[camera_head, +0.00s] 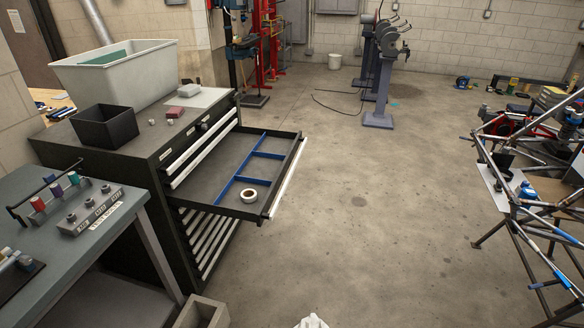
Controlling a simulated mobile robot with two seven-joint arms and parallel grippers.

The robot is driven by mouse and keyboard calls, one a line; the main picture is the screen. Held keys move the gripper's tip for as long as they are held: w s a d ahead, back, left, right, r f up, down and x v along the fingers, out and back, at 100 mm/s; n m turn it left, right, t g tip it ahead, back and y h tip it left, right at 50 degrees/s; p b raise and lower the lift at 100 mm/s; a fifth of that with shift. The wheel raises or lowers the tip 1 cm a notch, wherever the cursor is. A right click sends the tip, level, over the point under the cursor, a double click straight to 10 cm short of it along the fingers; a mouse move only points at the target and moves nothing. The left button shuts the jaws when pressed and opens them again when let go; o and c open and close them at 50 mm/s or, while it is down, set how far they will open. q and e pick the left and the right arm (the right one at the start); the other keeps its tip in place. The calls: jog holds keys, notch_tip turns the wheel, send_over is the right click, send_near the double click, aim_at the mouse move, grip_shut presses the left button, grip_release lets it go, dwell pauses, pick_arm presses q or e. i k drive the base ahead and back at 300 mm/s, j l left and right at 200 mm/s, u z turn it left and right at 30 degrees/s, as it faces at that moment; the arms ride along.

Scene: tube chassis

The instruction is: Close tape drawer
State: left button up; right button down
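The tape drawer (205,178) is pulled well out of the dark tool cabinet (165,220), in the left half of the head view. Blue dividers (240,171) split its inside. A white roll of tape (248,196) lies in its near compartment. The drawer's pale front handle strip (287,180) faces right. At the bottom edge a small white piece shows, which may be part of my own arm; I cannot tell which part. Neither gripper can be made out.
A white bin (118,72) and a black box (105,126) stand on the cabinet top. A grey workbench (120,219) is at the near left. A tube chassis (530,205) stands at the right. The concrete floor between drawer and chassis is clear.

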aim_at(259, 159)
jog(key=i+l+u, duration=0.2)
jog(key=i, duration=0.35)
jog(key=i+l+u, duration=0.15)
jog(key=i+l, duration=0.15)
jog(key=i, duration=0.25)
jog(key=i+l+u, duration=0.2)
jog(key=i+l, duration=0.2)
jog(key=i, duration=0.1)
